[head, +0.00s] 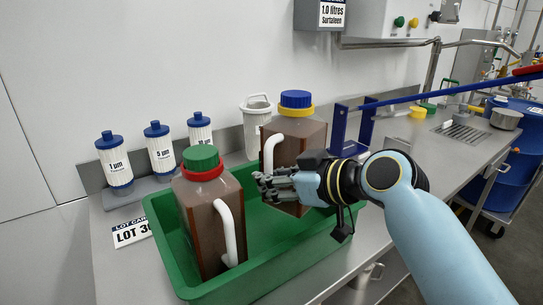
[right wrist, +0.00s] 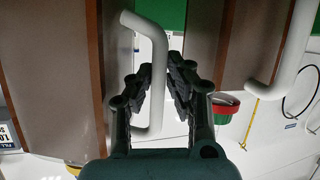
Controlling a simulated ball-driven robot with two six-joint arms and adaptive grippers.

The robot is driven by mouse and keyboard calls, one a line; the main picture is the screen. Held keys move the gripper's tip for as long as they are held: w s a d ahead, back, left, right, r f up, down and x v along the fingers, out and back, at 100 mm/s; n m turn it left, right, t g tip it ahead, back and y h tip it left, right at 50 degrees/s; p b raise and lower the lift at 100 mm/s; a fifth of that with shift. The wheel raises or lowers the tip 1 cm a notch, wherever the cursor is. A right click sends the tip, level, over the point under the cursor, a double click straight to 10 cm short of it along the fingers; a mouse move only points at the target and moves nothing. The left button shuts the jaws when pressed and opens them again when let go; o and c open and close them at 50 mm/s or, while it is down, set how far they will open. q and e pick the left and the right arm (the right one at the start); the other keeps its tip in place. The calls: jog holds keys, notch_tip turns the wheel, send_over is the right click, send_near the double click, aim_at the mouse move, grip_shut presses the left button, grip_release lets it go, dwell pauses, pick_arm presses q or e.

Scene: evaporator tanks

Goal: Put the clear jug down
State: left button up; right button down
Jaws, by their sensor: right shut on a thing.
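A jug with brown contents, a blue cap and a yellow collar (head: 304,132) is at the far side of the green tray (head: 255,282). My right gripper (head: 268,184) is shut on its white handle (head: 272,150), which also shows between the fingers in the right wrist view (right wrist: 157,75). The gripper hides part of the jug, and I cannot tell whether its base touches the tray. A second brown jug with a green cap and red collar (head: 196,222) stands upright in the near left of the tray. My left gripper is out of view.
Several blue-capped filter cartridges (head: 115,162) stand on a rack behind the tray. A white container (head: 257,122) is at the wall. A blue frame (head: 341,128) stands right of the tray. Green floor is bare between the jugs.

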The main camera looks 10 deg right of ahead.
notch_tip(320, 180, down, 6)
jog(key=shift+w+r+b, duration=0.15)
jog(key=shift+b, duration=0.45)
jog(key=c, duration=1.6)
grip_release()
jog(key=shift+f, duration=0.35)
jog(key=o, duration=0.3)
jog(key=shift+s, duration=0.2)
jog(key=shift+r, duration=0.15)
jog(key=p+v, duration=0.1)
jog(key=v, duration=1.1)
